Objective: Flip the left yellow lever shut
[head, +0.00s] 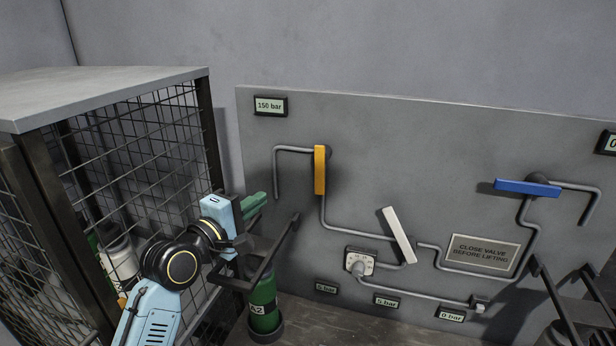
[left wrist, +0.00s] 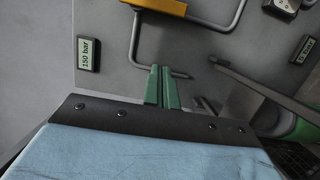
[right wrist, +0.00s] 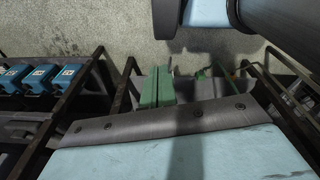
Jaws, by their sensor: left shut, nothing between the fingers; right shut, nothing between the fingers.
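The left yellow lever (head: 320,170) hangs vertically on the grey panel, below and right of the 150 bar display. In the left wrist view the yellow lever (left wrist: 160,6) is cut off by the top edge. My left gripper (head: 254,204) is shut and empty, left of the lever and lower, apart from it. Its green fingers also show together in the left wrist view (left wrist: 163,88). My right gripper (right wrist: 157,88) shows only in the right wrist view, shut and empty, away from the panel.
A wire-mesh cage (head: 140,160) with cylinders stands left of my left arm. A green cylinder (head: 264,300) and a dark rack bar (head: 275,250) are below the gripper. A white lever (head: 399,235) and a blue lever (head: 527,188) are farther right. Blue boxes (right wrist: 40,78) show in the right wrist view.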

